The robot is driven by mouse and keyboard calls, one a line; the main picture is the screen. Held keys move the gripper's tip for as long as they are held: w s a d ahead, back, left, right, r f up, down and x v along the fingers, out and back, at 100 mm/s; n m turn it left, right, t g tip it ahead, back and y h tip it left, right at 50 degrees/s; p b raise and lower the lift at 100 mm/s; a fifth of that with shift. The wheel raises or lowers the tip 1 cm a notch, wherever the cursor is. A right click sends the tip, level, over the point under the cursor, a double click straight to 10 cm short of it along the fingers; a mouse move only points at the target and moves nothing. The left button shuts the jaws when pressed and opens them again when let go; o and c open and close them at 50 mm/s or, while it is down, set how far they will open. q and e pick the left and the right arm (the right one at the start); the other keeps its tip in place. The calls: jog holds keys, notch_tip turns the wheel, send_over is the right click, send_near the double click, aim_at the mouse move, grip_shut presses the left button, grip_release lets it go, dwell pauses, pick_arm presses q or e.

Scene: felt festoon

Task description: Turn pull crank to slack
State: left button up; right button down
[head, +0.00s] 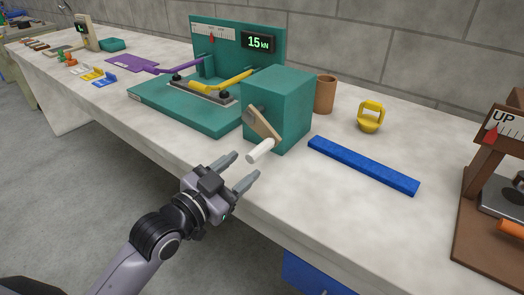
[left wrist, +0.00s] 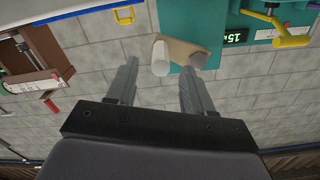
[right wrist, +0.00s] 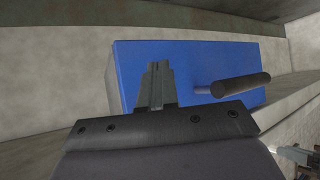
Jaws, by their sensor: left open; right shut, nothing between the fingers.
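The pull crank is a tan arm (head: 262,124) with a white cylindrical handle (head: 260,151), on the front of a teal box (head: 287,98) at the end of the teal pull tester. Its display (head: 258,42) reads 15 kN. My left gripper (head: 243,168) is open in front of the handle, with nothing between its fingers. In the left wrist view the white handle (left wrist: 161,58) appears just beyond the fingertips, between them. My right gripper (right wrist: 158,65) is shut and empty in the right wrist view, in front of a blue drawer-like box (right wrist: 225,65) with a dark handle (right wrist: 240,85).
A blue bar (head: 362,165) lies on the bench right of the box. A yellow weight-like piece (head: 370,117) and a brown cup (head: 325,94) stand behind. A brown frame marked UP (head: 480,170) stands at right. Purple and yellow pieces are on the left.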

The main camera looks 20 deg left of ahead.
aim_at(260, 151)
pick_arm(q)
jog(key=shift+w+r, duration=0.2)
jog(key=shift+w, duration=0.1)
jog(key=shift+w+d, duration=0.15)
jog(key=shift+w, duration=0.2)
jog(key=shift+x, duration=3)
grip_shut()
